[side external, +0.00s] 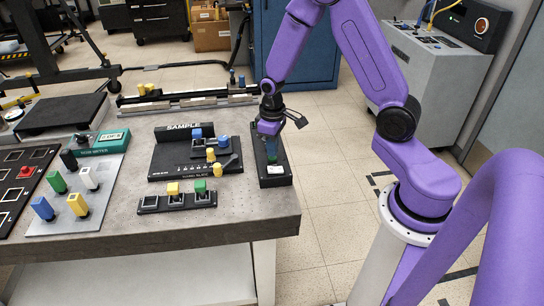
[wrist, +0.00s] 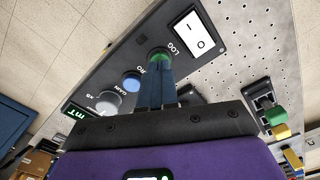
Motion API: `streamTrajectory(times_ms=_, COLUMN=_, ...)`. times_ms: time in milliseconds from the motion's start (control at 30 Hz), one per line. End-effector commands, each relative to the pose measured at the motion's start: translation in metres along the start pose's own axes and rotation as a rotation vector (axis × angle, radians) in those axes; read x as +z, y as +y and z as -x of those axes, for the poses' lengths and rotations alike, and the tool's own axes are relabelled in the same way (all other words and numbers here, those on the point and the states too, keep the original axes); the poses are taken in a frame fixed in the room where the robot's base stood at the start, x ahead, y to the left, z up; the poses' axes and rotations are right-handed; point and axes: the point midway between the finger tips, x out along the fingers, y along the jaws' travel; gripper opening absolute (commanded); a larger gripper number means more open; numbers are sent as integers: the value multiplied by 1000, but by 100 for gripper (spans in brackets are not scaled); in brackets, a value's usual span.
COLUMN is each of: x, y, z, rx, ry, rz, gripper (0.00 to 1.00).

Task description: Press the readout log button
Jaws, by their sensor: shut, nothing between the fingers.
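The readout box (side external: 274,172) is a black slab near the right edge of the table; its face (wrist: 140,42) fills the upper middle of the wrist view. The green log button (wrist: 158,54) sits beside the printed word LOG, partly hidden by my fingertips. My gripper (wrist: 156,68) is shut and empty, with its fingertips at the green button. I cannot tell whether they touch it or press it. In the side view my gripper (side external: 270,136) points down over the box and hides part of its face.
On the same box are a blue button (wrist: 131,82), a grey knob (wrist: 108,102) and a white rocker switch (wrist: 193,33). A black sample stage (side external: 170,160) stands left of the box. A strip with yellow and green blocks (side external: 178,201) lies in front of the stage.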

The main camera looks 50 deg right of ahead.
Motion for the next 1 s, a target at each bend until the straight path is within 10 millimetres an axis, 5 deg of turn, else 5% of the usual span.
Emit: streamTrajectory(times_ms=1000, x=0, y=0, z=-13, rx=0, ry=1, rz=1, gripper=0)
